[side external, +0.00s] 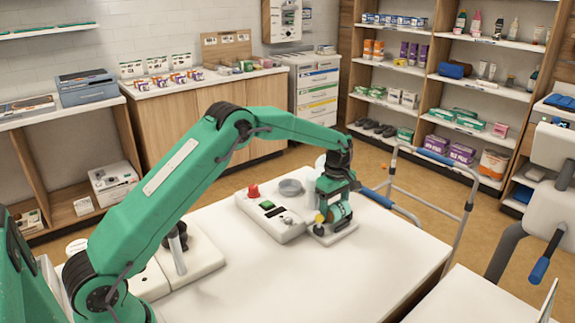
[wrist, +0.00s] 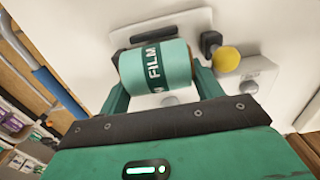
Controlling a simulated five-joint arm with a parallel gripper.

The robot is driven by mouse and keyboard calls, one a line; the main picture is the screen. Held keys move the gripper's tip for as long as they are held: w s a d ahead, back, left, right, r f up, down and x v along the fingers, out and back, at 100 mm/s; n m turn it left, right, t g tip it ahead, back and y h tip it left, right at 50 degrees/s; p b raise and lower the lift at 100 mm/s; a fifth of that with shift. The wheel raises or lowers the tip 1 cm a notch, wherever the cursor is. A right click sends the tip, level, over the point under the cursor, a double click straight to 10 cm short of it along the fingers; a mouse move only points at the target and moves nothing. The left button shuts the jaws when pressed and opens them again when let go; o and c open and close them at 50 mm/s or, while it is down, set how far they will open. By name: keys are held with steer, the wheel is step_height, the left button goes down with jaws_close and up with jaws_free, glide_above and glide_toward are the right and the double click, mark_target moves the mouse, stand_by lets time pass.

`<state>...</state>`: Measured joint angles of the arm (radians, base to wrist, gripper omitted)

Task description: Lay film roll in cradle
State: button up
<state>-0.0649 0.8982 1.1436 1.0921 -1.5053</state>
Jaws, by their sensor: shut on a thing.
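The film roll (wrist: 155,66) is a teal cylinder with a dark band lettered FILM. My gripper (wrist: 158,76) is shut on it, with one finger at each end of the roll in the wrist view. In the side external view my gripper (side external: 335,200) points down at the far end of the white table, and the roll (side external: 341,213) shows between its fingers. A pale base plate (side external: 336,235), which looks like the cradle's, lies right under the roll. The roll and gripper hide much of it. I cannot tell whether the roll touches it.
A yellow ball on a dark post (wrist: 228,59) stands close beside the roll. A white device with a red knob (side external: 270,214) and a grey round dish (side external: 290,187) are left of my gripper. A walking frame (side external: 440,185) stands past the table. The table front (side external: 310,275) is clear.

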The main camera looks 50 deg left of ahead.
steer(key=shift+s+f, duration=0.15)
steer(key=shift+f, duration=0.6)
steer(key=o, duration=1)
steer(key=shift+c, duration=1.2)
steer(key=shift+r, duration=0.15)
steer(key=shift+o, duration=1)
steer(key=shift+r, duration=4.05)
steer(key=shift+r, duration=0.1)
